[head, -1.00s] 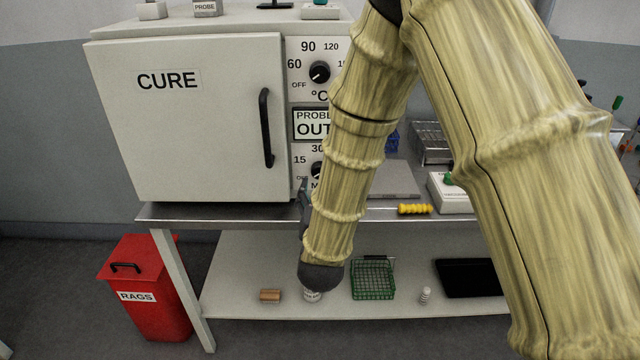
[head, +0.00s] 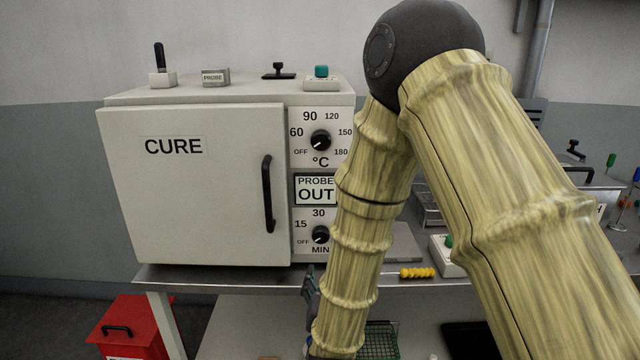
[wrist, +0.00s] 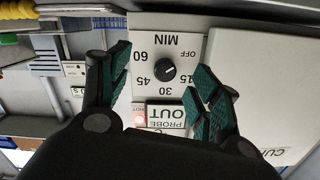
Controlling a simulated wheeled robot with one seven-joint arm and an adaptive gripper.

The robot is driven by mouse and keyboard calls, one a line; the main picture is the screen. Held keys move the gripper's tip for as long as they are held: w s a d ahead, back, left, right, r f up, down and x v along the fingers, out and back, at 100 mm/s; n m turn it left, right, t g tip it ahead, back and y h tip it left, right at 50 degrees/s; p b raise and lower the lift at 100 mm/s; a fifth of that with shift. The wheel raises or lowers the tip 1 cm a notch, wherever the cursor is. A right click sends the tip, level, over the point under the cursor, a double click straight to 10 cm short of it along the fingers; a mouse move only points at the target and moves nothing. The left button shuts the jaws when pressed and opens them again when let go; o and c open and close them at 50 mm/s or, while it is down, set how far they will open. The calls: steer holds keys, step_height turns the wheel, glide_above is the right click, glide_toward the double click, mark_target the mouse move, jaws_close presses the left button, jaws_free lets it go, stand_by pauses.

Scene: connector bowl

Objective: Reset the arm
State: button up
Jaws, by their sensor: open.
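My gripper (wrist: 162,82) is open and empty in the wrist view, its two dark teal-padded fingers spread in front of the oven's control panel. The panel appears upside down there, with the minutes knob (wrist: 165,70) and the PROBE OUT sign (wrist: 166,115) seen between the fingers. In the head view my gripper (head: 310,285) shows only in part, at the left side of my forearm near the table's front edge. My arm crosses the right half of the head view, with its elbow at the top.
A white CURE oven (head: 200,220) with a shut door stands on the metal table (head: 215,280). A yellow-handled tool (head: 417,272) lies on the table right of my forearm. A red bin (head: 135,325) stands at lower left. A green basket (head: 381,340) sits on the lower shelf.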

steer(key=s+d+f+n+g+p, duration=0.1)
steer(key=s+d+f+g, duration=0.45)
steer(key=f, duration=0.65)
steer(key=s+d+f+g+p, duration=0.1)
steer(key=s+d+f+g, duration=0.2)
steer(key=s+d+f, duration=0.6)
steer(key=s+d+f+g, duration=0.2)
steer(key=s+f, duration=0.2)
steer(key=s, duration=0.4)
steer(key=s+d+f+n+g+p, duration=0.1)
steer(key=s+d+f+g, duration=0.1)
steer(key=s+f, duration=0.3)
steer(key=s+d+f+g, duration=0.2)
steer(key=s+f+g, duration=0.2)
steer(key=s, duration=0.8)
steer(key=shift+d+f, duration=0.25)
steer(key=shift+d, duration=0.1)
steer(key=shift+w+g, duration=0.1)
steer(key=shift+g, duration=0.15)
steer(key=shift+c, duration=0.3)
